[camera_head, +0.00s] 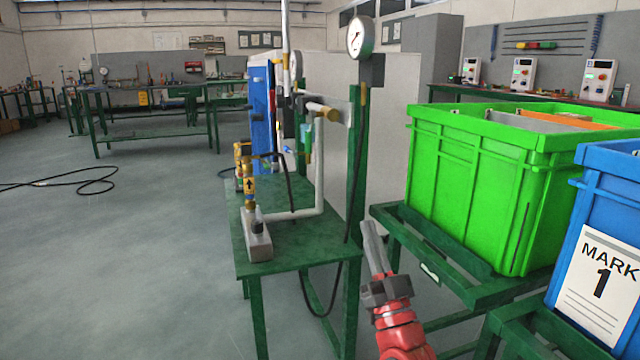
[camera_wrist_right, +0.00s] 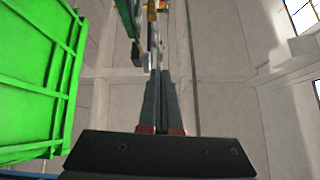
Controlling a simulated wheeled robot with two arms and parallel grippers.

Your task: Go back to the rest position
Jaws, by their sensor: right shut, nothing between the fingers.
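My right gripper (camera_head: 373,238) points up and away from me in the head view, between the green gas-rig table (camera_head: 284,247) and the green crate (camera_head: 477,187). It also shows in the right wrist view (camera_wrist_right: 162,85), with its two fingers together and nothing between them. It appears apart from the crate; how close it is to the rig's green post (camera_head: 356,160) I cannot tell. My left gripper is not in the head view.
A blue crate (camera_head: 612,215) marked "MARK 1" stands at the right edge. A pressure gauge (camera_head: 360,38) tops the rig, and a black hose (camera_head: 333,300) hangs below its table. A cable (camera_head: 90,183) lies on the left floor, which is otherwise largely clear.

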